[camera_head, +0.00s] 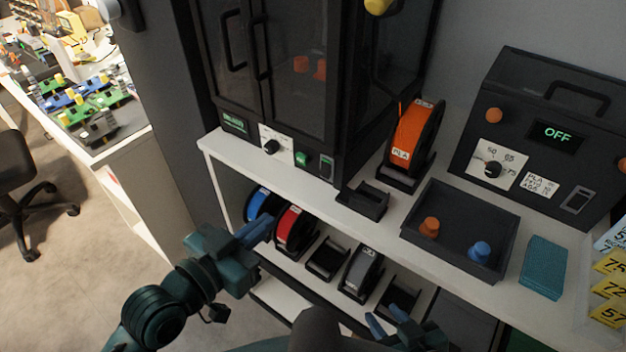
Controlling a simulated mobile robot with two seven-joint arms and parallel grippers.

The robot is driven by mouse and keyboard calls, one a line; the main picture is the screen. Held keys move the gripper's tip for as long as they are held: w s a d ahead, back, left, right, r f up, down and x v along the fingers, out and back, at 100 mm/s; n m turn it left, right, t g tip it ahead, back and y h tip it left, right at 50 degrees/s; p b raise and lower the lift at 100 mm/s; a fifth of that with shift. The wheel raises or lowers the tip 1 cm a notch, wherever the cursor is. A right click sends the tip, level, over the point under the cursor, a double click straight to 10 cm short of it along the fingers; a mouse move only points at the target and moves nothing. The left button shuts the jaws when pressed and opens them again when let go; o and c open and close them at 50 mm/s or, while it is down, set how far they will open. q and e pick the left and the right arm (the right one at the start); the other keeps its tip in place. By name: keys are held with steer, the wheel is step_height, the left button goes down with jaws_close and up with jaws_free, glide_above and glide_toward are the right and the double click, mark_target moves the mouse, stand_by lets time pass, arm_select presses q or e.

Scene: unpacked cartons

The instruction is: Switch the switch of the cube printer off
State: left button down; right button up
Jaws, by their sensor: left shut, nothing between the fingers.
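The black boxy printer (350,100) with dark glass double doors stands on the shelf top at upper centre. Its lower front has a small green display (235,123), a black knob on a white plate (271,147), a green switch (302,159) and a metal-framed slot or switch (326,167). The switch positions are too small to tell. My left gripper (257,231) is shut and empty, below and left of the green switch, in front of the lower shelf. My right gripper (387,318) has its fingers apart, low at bottom centre, away from the printer.
An orange spool (415,137), a black tray (458,256) with orange and blue pieces, and a black box reading OFF (555,135) stand on the right. Red (293,229) and blue spools sit on the lower shelf. A dark panel borders the printer's left.

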mark_target(322, 174)
arm_select(q)
steer(key=shift+d+r, duration=0.15)
steer(key=shift+r, duration=0.15)
arm_select(e)
steer(key=shift+s+a, duration=0.1)
steer(key=shift+a, duration=0.05)
arm_select(q)
steer(key=p+x, duration=0.1)
steer(key=x, duration=1.2)
steer(key=shift+w+d, duration=0.25)
steer(key=shift+w, duration=0.2)
arm_select(e)
steer(key=shift+d, duration=0.2)
arm_select(q)
steer(key=shift+d, duration=0.1)
arm_select(e)
steer(key=shift+r, duration=0.15)
